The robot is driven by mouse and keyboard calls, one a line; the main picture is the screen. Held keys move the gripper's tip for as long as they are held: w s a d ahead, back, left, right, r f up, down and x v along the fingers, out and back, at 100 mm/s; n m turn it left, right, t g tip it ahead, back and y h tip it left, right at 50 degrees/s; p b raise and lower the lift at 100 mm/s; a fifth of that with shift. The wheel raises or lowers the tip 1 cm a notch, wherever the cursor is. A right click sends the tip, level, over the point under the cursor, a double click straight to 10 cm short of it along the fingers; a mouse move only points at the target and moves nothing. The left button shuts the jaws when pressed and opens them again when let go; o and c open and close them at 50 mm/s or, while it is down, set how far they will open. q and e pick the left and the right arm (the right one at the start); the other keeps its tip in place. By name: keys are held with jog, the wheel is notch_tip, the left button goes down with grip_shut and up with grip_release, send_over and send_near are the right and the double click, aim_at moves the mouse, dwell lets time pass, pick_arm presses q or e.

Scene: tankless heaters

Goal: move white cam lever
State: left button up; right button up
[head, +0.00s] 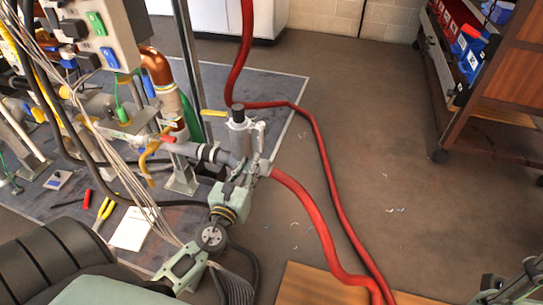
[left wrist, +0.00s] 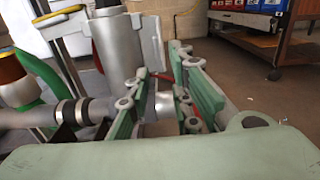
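A pale grey-white cam lever (head: 260,133) stands upright beside the dark-capped grey cylinder (head: 239,135), where the grey pipe meets a red hose. In the left wrist view a light metal plate (left wrist: 152,42), which looks like this lever, stands against the cylinder (left wrist: 118,50). My left gripper (head: 247,172) is just below and in front of the fitting. In the left wrist view its green fingers (left wrist: 160,100) are apart, with silver fitting parts showing between or behind them; contact cannot be told. My right gripper (head: 518,285) is partly cut off at the lower right corner.
The red hose (head: 322,150) runs over the floor right of the fitting. Copper and grey pipes (head: 165,90) and a control box (head: 100,30) crowd the left. A wooden cart (head: 500,80) stands at the upper right. The floor between is mostly clear.

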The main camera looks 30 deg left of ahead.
aim_at(259, 147)
pick_arm(q)
jog(key=x, duration=0.7)
jog(key=shift+w+a, duration=0.1)
jog(key=shift+w, duration=0.2)
grip_shut()
